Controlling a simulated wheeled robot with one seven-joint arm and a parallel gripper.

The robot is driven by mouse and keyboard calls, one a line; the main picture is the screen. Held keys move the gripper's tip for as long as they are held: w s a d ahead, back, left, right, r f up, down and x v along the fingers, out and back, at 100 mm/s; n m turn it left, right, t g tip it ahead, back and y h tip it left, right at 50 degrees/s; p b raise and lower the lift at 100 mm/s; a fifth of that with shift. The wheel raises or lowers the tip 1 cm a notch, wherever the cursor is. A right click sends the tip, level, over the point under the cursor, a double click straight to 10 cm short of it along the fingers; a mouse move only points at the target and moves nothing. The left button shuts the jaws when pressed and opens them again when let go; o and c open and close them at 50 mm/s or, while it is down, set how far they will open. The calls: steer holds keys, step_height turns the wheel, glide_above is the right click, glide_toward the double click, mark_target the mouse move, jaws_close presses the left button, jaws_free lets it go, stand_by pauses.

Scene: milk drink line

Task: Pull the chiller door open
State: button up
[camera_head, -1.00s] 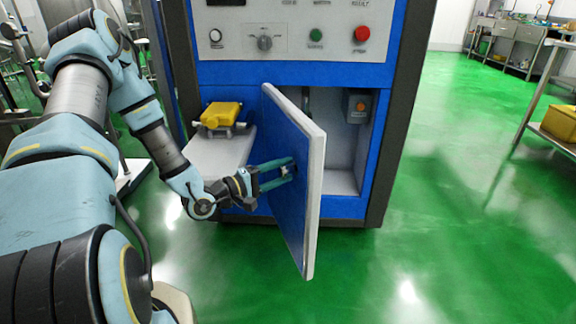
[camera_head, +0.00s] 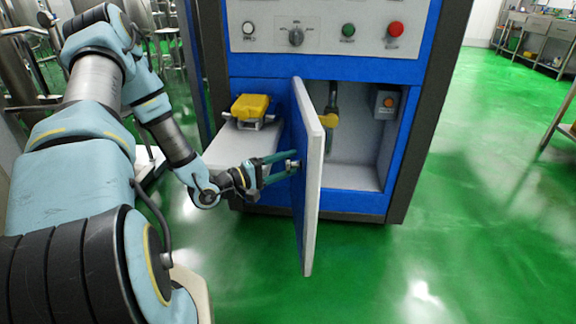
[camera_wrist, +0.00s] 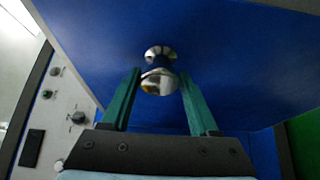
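The chiller door (camera_head: 305,190) is blue with a pale edge. It stands swung out, well away from the cabinet front, so the compartment behind it shows. A round metal knob (camera_wrist: 160,82) sticks out of the door's blue face. My gripper (camera_head: 292,159) has its two green fingers on either side of this knob. In the wrist view the fingertips (camera_wrist: 160,76) flank the knob closely, and it fills the gap between them. Whether both fingers press on it is hard to see.
The cabinet (camera_head: 330,68) carries knobs and buttons above the opening. A yellow item (camera_head: 250,107) sits on a pale ledge (camera_head: 232,148) left of the door. A grey box with an orange button (camera_head: 386,101) is inside the compartment. Green floor lies open in front and right.

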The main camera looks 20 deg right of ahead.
steer(key=o, duration=0.3)
steer(key=shift+s+d, duration=0.1)
steer(key=shift+s, duration=0.05)
steer(key=v, duration=1)
steer(key=shift+a, duration=0.4)
